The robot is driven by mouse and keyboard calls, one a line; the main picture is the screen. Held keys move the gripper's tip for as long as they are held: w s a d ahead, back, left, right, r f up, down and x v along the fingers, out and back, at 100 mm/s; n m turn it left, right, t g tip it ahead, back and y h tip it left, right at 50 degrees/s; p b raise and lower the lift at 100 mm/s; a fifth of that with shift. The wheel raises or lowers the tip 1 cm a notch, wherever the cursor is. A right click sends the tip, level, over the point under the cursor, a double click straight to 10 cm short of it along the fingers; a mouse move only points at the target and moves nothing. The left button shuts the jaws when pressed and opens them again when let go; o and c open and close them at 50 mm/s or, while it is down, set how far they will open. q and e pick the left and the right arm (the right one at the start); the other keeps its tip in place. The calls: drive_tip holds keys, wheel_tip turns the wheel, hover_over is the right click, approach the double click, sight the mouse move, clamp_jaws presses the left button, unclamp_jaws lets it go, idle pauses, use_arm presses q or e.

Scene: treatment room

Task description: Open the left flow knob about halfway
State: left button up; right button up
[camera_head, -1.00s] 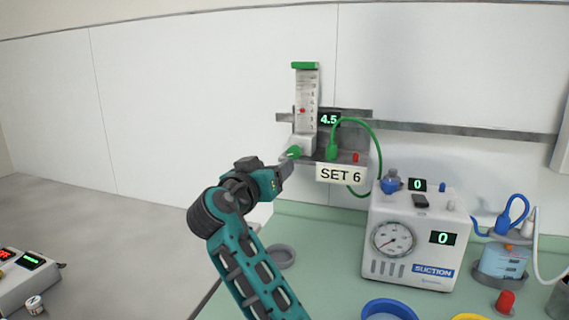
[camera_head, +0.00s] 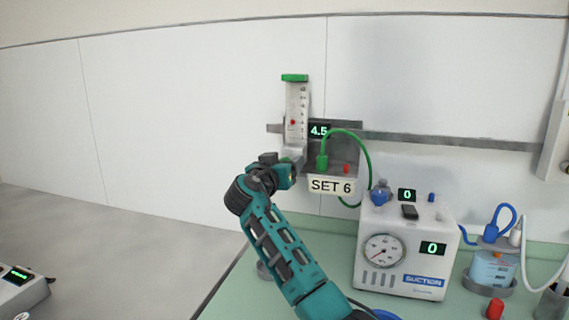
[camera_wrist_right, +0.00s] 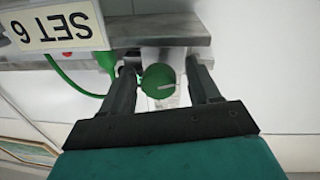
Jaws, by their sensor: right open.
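The green flow knob (camera_wrist_right: 158,84) with a pale mark line sits between the two fingers of my right gripper (camera_wrist_right: 163,76) in the right wrist view. The fingers are open, one on each side, with a small gap visible. In the head view my right gripper (camera_head: 291,166) is at the flowmeter's base and hides the knob. The flowmeter (camera_head: 297,105) has a clear scaled tube, a green cap and a red float. Its display (camera_head: 319,131) reads 4.5, and a sign (camera_head: 331,186) below says SET 6. My left gripper is not in view.
A green hose (camera_head: 366,152) loops from a fitting right of the flowmeter. A red button (camera_head: 347,169) is beside it. The white suction unit (camera_head: 405,243), reading 0, stands on the green counter to the right. A grey wall rail (camera_head: 450,140) runs behind.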

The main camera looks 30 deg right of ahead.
drive_tip(key=shift+c, duration=0.2)
drive_tip(key=c, duration=1)
drive_tip(key=n, duration=0.5)
drive_tip(key=shift+f+n, duration=0.1)
drive_tip(key=shift+n, duration=0.2)
drive_tip(key=o, duration=1)
drive_tip(key=shift+o, duration=0.2)
